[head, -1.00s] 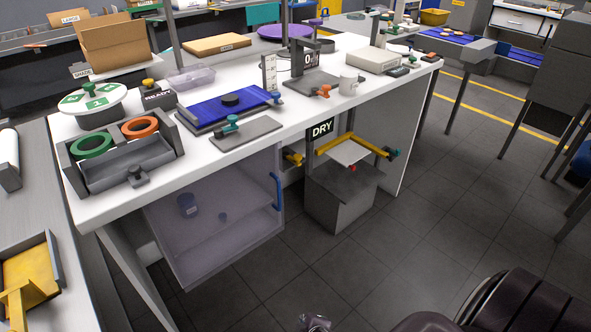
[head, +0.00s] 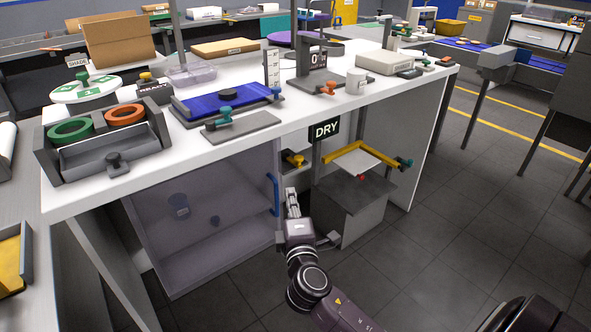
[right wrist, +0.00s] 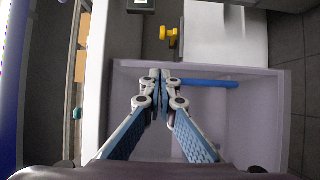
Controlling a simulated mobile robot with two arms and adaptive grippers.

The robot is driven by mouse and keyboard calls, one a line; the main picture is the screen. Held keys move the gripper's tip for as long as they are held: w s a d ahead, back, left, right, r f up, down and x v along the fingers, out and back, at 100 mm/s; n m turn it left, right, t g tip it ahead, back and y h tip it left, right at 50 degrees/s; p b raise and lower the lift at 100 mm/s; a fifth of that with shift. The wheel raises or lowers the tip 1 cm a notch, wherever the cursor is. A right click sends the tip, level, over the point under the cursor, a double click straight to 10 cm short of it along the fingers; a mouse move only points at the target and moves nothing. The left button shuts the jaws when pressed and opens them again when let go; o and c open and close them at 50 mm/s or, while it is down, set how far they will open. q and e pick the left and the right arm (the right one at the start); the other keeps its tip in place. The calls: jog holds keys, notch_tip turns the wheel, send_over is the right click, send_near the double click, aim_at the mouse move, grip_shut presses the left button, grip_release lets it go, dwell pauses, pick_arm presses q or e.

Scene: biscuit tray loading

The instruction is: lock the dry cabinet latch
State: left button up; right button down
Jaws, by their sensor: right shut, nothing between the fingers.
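The dry cabinet (head: 200,225) is a see-through purple box under the white bench, and its front looks closed. Its upright blue handle (head: 272,194) is at the right edge. The yellow latch (head: 293,158) sits on a dark mount just right of the cabinet, left of the DRY sign (head: 324,129). My right gripper (head: 291,196) is shut and empty, just right of the handle and below the latch. In the right wrist view, the closed fingertips (right wrist: 160,75) appear beside the end of the blue handle (right wrist: 212,82), with the yellow latch (right wrist: 170,32) beyond. I cannot tell whether they touch the handle. My left gripper is out of view.
A grey box (head: 350,207) stands right of my right gripper, below a yellow frame (head: 360,150) with a teal knob. The white bench top (head: 255,150) overhangs the cabinet. The dark floor (head: 440,240) to the right is open.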

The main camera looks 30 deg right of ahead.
send_near(296, 167)
jog(key=w+a+r, duration=0.2)
jog(key=w+r, duration=0.1)
jog(key=w, duration=0.1)
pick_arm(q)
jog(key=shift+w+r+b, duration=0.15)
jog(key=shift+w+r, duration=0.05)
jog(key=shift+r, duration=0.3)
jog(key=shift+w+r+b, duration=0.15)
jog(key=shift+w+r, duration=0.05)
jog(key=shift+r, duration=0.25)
pick_arm(e)
jog(key=d, duration=0.1)
jog(key=w+d, duration=0.1)
jog(key=d, duration=0.1)
jog(key=shift+w+d, duration=0.2)
jog(key=shift+d, duration=0.1)
jog(key=shift+d, duration=0.1)
